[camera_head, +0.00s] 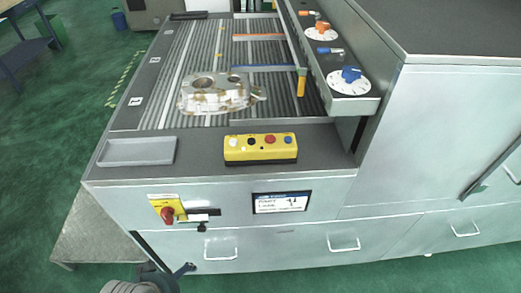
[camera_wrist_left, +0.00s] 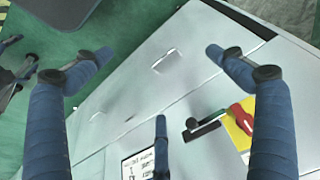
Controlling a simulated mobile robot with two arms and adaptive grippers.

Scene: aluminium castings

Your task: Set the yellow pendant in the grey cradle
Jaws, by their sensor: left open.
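The yellow pendant (camera_head: 261,150) is a box with several coloured buttons on top. It lies on the dark front ledge of the machine, right of the middle. The grey cradle (camera_head: 138,152) is a shallow rectangular tray on the same ledge, to the left. It is empty. My left gripper (camera_wrist_left: 158,60) is open and empty, its blue fingers spread in front of the machine's front panel. In the head view only part of my left arm shows at the bottom left, below and apart from the ledge. The left wrist view shows neither pendant nor cradle. My right gripper is out of view.
A metal casting (camera_head: 214,93) lies on the ribbed conveyor behind the ledge. A control box with dials (camera_head: 349,80) stands at the right. A red switch (camera_head: 168,214) and a screen (camera_head: 281,202) are on the front panel. The ledge between cradle and pendant is clear.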

